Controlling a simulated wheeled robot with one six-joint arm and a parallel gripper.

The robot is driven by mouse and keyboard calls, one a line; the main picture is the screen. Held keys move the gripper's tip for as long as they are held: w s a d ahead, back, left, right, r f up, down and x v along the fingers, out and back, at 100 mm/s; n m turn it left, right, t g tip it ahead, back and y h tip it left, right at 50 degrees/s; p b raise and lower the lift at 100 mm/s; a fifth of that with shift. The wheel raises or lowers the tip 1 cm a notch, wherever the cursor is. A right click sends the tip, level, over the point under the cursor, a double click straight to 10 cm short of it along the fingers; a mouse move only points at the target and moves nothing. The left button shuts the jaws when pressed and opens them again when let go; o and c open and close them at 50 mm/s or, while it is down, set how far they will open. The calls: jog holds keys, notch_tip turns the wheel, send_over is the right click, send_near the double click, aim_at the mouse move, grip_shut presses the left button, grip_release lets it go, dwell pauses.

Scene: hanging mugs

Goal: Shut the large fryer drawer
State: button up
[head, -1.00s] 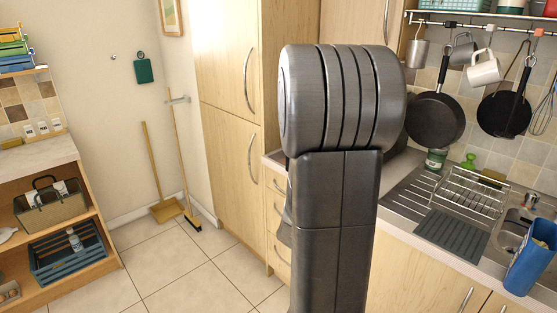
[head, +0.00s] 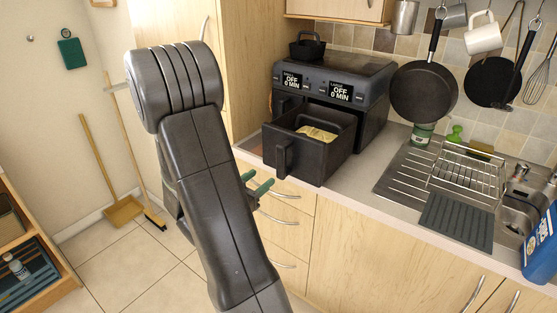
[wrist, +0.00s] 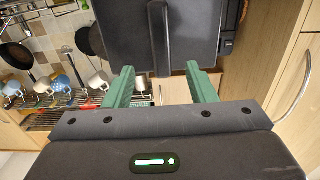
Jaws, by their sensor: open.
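The dark air fryer (head: 375,85) stands on the counter, with two displays reading OFF 0 MIN. Its large drawer (head: 335,160) is pulled out toward the front left, with yellow food inside. The drawer's upright handle (head: 283,157) is on its front face. My gripper (head: 260,187) has green fingers, open and empty, below and left of that handle. In the wrist view, the drawer front (wrist: 195,40) with its handle (wrist: 160,35) lies beyond the fingertips of my gripper (wrist: 160,80). No contact shows.
A small black pot (head: 307,46) sits on the fryer. A dish rack (head: 468,183) and drying mat (head: 457,220) are to the right. Pans (head: 424,92) and mugs (head: 483,37) hang above. A tall cabinet (head: 240,60) stands left of the fryer.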

aim_at(279, 164)
jog(key=p+x, duration=0.2)
jog(key=x, duration=0.9)
jog(key=shift+w+d, duration=0.1)
jog(key=shift+w, duration=0.15)
grip_shut()
